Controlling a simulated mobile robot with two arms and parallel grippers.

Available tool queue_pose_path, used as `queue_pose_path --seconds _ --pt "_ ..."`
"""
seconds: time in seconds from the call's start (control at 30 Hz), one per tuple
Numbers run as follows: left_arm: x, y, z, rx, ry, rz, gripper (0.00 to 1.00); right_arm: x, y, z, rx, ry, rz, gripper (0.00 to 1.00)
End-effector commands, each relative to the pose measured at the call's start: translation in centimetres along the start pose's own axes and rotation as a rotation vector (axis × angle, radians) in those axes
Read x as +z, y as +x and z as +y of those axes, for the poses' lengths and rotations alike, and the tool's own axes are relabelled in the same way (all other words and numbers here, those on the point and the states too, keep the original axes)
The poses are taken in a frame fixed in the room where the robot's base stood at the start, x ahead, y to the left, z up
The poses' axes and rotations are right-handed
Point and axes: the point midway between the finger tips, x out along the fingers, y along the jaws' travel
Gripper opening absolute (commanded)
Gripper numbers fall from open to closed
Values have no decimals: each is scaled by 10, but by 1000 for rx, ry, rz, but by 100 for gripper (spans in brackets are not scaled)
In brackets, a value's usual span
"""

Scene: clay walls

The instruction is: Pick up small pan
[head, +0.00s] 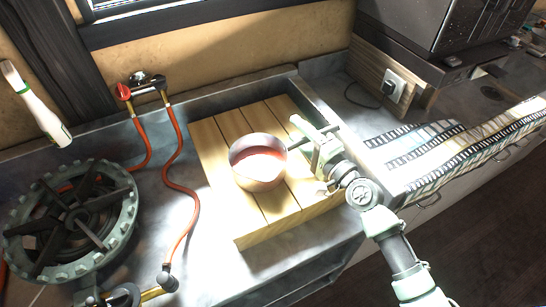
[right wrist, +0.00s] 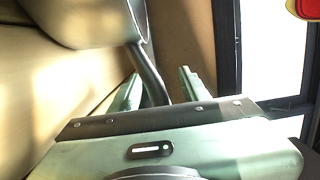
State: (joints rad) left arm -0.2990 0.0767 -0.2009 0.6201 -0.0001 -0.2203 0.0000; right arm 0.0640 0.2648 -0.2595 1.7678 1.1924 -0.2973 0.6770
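The small pan (head: 258,162) is a round metal pan with a reddish inside. It sits on a slatted wooden board (head: 215,150) in the head view, with its handle pointing right toward my right gripper. My right gripper (head: 312,146) is at the handle, just right of the pan's bowl. In the right wrist view, the dark pan handle (right wrist: 150,75) runs down between the two green fingers (right wrist: 158,88). The fingers are apart, with a visible gap between the handle and the right finger. The pan's bowl (right wrist: 85,20) fills the upper left there. My left gripper is not seen.
A round burner (head: 70,220) stands left of the board, with red hoses (head: 180,190) between them. A white bottle-like object (head: 40,105) is at the far left. A window is behind.

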Motion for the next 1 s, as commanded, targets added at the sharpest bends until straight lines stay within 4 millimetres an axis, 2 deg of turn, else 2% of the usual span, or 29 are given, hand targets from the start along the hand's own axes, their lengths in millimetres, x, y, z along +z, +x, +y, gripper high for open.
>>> queue_pose_path --seconds 0.03,0.17,1.0 --pt "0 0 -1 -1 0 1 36 0 0 0 0 0 0 35" --pt "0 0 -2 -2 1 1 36 0 0 0 0 0 0 0" --pt "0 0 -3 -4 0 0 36 0 0 -3 -5 3 1 0"
